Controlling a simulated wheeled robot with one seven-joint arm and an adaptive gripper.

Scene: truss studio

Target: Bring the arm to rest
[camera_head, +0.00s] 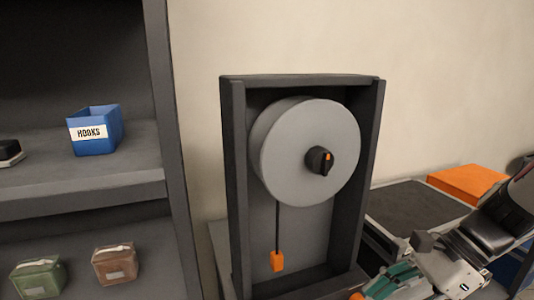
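My arm comes in from the right edge, and my gripper (392,281) shows in the lower right of the head view. It is made of pale and dark parts with teal pieces at its left end, and the bottom of the picture cuts it off. I cannot tell from this view whether its fingers are apart or together. It appears in front of the lower right of a dark frame with a grey drum. No held object is clearly visible.
The dark upright frame (232,180) holds a grey drum (290,160) with a black knob (319,161); an orange weight (277,261) hangs below. Left, a shelf (90,190) holds a blue HOOKS bin (95,131) and two pouches. A dark surface (425,208) and orange block (467,182) lie right.

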